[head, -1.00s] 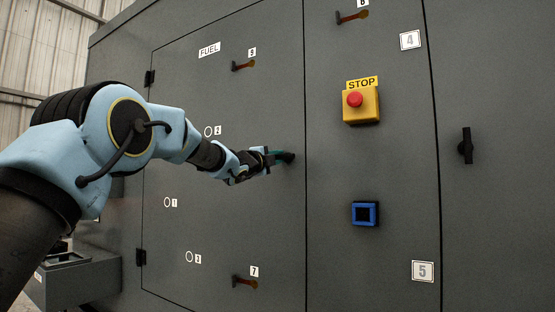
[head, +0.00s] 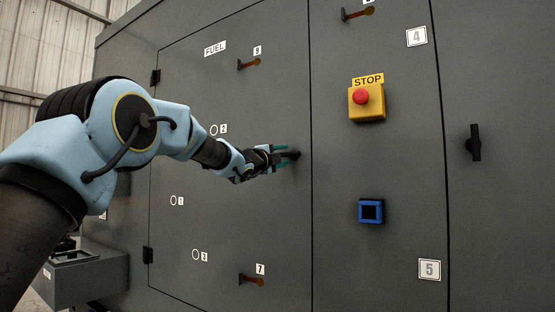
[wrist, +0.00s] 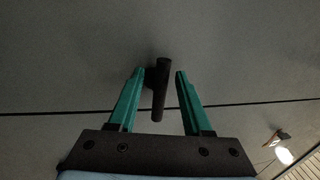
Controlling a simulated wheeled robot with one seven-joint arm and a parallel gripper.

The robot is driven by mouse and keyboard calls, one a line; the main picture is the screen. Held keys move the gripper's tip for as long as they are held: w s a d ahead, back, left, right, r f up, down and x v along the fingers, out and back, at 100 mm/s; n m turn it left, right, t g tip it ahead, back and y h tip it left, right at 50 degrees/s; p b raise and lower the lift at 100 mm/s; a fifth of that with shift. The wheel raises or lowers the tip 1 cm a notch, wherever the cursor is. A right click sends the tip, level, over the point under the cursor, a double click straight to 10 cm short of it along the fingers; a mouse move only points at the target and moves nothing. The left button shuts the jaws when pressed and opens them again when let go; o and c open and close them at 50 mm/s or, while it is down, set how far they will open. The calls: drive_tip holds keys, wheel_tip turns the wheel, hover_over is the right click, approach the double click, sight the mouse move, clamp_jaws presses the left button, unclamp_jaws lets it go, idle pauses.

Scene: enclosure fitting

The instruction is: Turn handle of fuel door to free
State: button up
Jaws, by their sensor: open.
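The fuel door (head: 205,90) is a large grey panel with a FUEL label and looks closed. Its black handle (head: 293,154) is near the door's right edge and also shows in the wrist view (wrist: 161,88), where the grip bar runs nearly up and down the picture. My gripper (head: 284,155) is at the handle, with its teal fingers open. In the wrist view my gripper (wrist: 159,73) has one finger on each side of the handle. The left finger is very close to the handle's base; I cannot tell if it touches. A gap shows at the right finger.
Red-handled latches 3 (head: 248,64) and 7 (head: 250,279) stick out above and below on the door. On the panel to the right are a red stop button (head: 361,97) on a yellow box and a blue-framed square (head: 370,211). Another black handle (head: 474,143) is farther right.

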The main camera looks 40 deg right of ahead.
drive_tip(key=b+v, duration=0.3)
drive_tip(key=v, duration=0.7)
drive_tip(key=shift+a, duration=0.15)
drive_tip(key=w+a+f+n+t+y, duration=0.5)
drive_tip(key=w+a+f+n+y, duration=0.3)
drive_tip(key=w+a+f+n, duration=0.6)
drive_tip(key=a+f+n+y, duration=0.3)
drive_tip(key=a+f, duration=0.5)
drive_tip(key=a, duration=0.3)
drive_tip(key=a+f+n+y, duration=0.2)
drive_tip(key=a+f+y, duration=0.2)
drive_tip(key=a+f, duration=0.5)
drive_tip(key=s+a+f+n+g+y, duration=0.1)
drive_tip(key=s+a+f+n+g, duration=0.2)
drive_tip(key=a, duration=0.4)
drive_tip(key=s+a+f+n+g+y, duration=0.1)
drive_tip(key=s+a+f+n+y, duration=0.15)
drive_tip(key=s+a+f, duration=0.4)
drive_tip(key=s+a+f+n+g, duration=0.2)
drive_tip(key=s+a+f+n, duration=0.15)
drive_tip(key=s+a, duration=0.25)
drive_tip(key=s+a+f+n+g, duration=0.3)
drive_tip(key=s+a+n, duration=0.1)
drive_tip(key=s+a, duration=0.15)
wheel_tip(320, 180, up, 13)
drive_tip(key=p, duration=1.2)
drive_tip(key=shift+d+r+y, duration=0.25)
drive_tip(key=shift+d+y, duration=0.05)
drive_tip(key=shift+y, duration=0.15)
